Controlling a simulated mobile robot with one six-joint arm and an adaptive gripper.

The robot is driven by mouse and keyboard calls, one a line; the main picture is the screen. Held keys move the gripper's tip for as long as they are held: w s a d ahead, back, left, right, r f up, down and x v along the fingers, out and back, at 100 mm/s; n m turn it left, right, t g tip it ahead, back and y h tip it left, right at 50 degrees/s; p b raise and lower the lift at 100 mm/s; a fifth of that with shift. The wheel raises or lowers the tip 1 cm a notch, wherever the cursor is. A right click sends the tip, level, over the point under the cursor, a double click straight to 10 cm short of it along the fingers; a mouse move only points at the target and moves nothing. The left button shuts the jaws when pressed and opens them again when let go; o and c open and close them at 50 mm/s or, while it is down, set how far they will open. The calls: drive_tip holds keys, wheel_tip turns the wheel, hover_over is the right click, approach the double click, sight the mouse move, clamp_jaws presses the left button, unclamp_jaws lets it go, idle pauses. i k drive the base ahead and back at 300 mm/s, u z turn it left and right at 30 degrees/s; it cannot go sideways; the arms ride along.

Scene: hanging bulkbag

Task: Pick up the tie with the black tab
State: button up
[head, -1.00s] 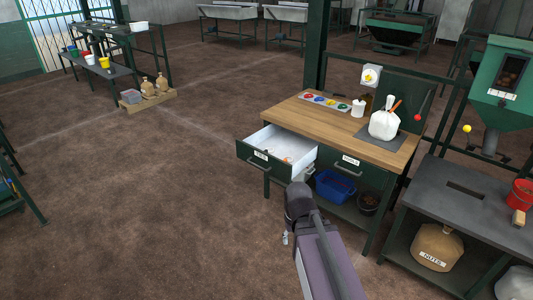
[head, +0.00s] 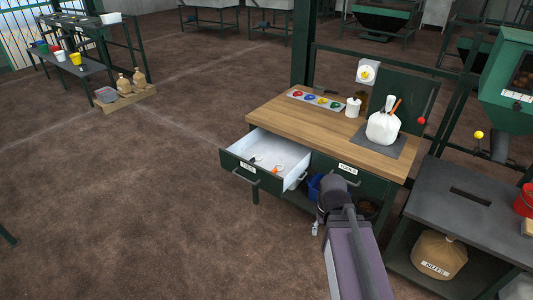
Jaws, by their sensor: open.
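An open white drawer (head: 262,140) in the workbench holds small ties. One pale tie (head: 258,158) lies toward the drawer's left, and another with an orange spot (head: 275,170) lies toward its right front. They are too small to make out a black tab. My arm reaches up from the bottom, ending in front of the bench to the right of the open drawer. Only a small pale metal part of my gripper (head: 316,229) shows below the wrist; the rest is hidden behind my arm. It is apart from the ties, and I see nothing held.
On the wooden benchtop (head: 285,118) stand a white bag (head: 383,125), a white cup (head: 353,107) and a strip of coloured discs (head: 315,99). A blue bin (head: 314,187) sits below. A grey table (head: 470,200) stands at right. The floor at left is clear.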

sight(253, 159)
drive_tip(key=u, duration=0.05)
drive_tip(key=i, duration=1.4)
drive_tip(key=u, duration=0.55)
